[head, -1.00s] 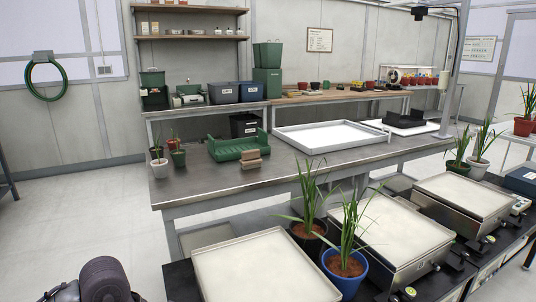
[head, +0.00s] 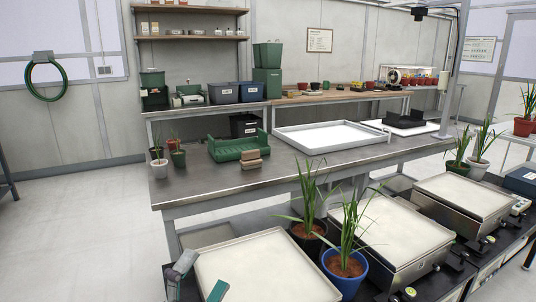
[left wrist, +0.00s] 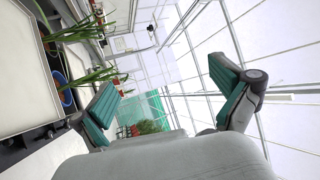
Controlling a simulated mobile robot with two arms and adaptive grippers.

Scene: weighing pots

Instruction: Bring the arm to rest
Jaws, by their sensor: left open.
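My left gripper (head: 200,279) is open and empty at the bottom of the head view. Its two green-padded fingertips show over the left edge of the nearest scale's pale pan (head: 265,272). In the left wrist view the gripper (left wrist: 166,95) has its fingers wide apart with nothing between them. The view there is tilted, with a blue pot (left wrist: 66,97) and green leaves off to the left. The rest of my left arm is out of the head view. My right gripper is not in view.
A blue pot (head: 345,283) and a black pot (head: 306,243), both with grassy plants, stand right of the nearest scale. More scales (head: 375,238) continue to the right. A steel bench (head: 215,190) with a green rack (head: 236,147) stands behind. Floor at left is clear.

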